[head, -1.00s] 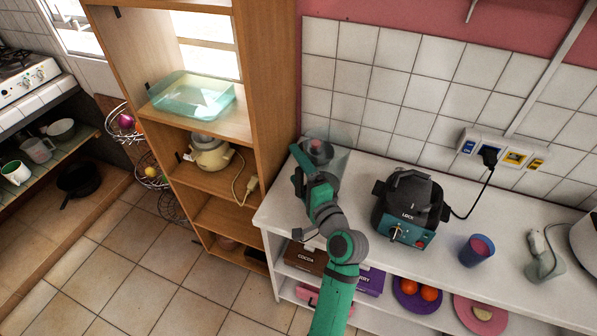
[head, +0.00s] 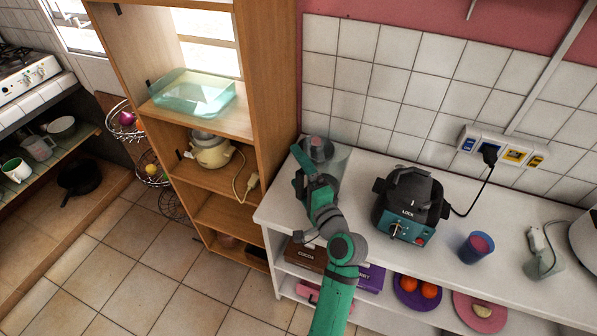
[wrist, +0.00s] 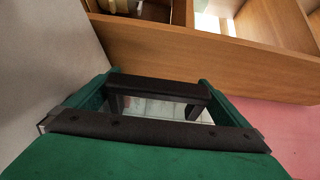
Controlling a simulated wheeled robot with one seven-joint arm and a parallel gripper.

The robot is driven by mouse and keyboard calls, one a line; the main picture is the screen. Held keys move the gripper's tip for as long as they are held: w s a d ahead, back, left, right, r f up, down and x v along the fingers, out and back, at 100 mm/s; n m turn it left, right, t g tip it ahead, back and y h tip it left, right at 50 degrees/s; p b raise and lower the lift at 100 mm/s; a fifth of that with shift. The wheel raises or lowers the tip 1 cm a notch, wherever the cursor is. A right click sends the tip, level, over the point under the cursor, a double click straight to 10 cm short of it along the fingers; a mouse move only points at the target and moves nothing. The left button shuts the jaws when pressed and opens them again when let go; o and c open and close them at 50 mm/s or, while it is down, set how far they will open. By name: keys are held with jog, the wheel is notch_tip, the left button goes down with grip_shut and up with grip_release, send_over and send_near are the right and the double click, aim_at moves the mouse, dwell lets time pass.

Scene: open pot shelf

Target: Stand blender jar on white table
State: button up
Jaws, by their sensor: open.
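The blender jar (head: 341,160) is a clear, see-through vessel with a grey round part (head: 318,147) near its top. It is at the back left end of the white table (head: 357,205), close to the tiled wall. It looks about upright and seems to rest on the table. My gripper (head: 301,165) is at the jar's left side, and my arm hides part of the jar. In the wrist view my open gripper (wrist: 157,95) shows two green fingers and a dark bar.
A wooden shelf (head: 275,100) stands just left of the table, holding a glass dish (head: 195,95) and a cream pot (head: 210,150). Bare tabletop lies between jar and base.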

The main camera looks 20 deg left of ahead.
jog(key=v, duration=1.1)
jog(key=shift+s+d, duration=0.25)
jog(key=shift+s, duration=0.05)
jog(key=shift+w, duration=0.1)
